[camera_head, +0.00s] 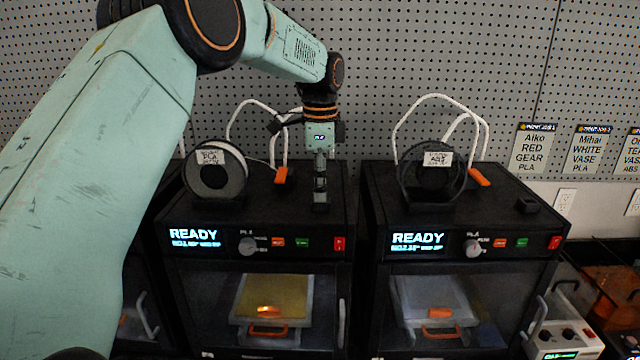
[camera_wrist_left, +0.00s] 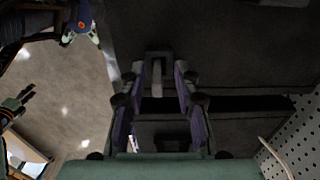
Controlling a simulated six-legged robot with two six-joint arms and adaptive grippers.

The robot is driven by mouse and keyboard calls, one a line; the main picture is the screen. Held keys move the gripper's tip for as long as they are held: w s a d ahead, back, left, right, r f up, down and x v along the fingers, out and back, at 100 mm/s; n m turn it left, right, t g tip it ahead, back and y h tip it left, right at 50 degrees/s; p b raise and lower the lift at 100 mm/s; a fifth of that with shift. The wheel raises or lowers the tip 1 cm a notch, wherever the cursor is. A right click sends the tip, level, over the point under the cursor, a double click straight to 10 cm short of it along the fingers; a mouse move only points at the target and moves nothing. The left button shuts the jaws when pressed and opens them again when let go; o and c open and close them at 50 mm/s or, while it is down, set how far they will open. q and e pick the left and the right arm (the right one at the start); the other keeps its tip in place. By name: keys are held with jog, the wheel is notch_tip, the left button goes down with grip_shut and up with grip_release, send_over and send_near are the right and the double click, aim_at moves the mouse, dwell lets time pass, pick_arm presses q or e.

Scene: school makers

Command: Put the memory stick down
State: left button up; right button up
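My left gripper (camera_head: 320,190) points straight down at the top of the left printer (camera_head: 265,195), near its front right corner. In the left wrist view, the two fingers (camera_wrist_left: 160,78) close in around a small grey piece, which looks like the memory stick (camera_wrist_left: 157,62). It sits between the fingertips, over or against the dark printer top. The head view is too small to tell whether the stick touches the surface. My right gripper does not show clearly in either view.
A spool labelled PLA (camera_head: 214,172) stands left of the gripper on the same printer. The right printer (camera_head: 470,200) carries a spool labelled ABS (camera_head: 432,170) and a small black block (camera_head: 527,205). White tubes arch behind both. A pegboard (camera_head: 450,60) rises at the back.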

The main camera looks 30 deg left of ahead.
pick_arm(q)
notch_tip(320, 180, up, 12)
jog(key=shift+r, duration=0.25)
dwell(0.4)
dwell(0.5)
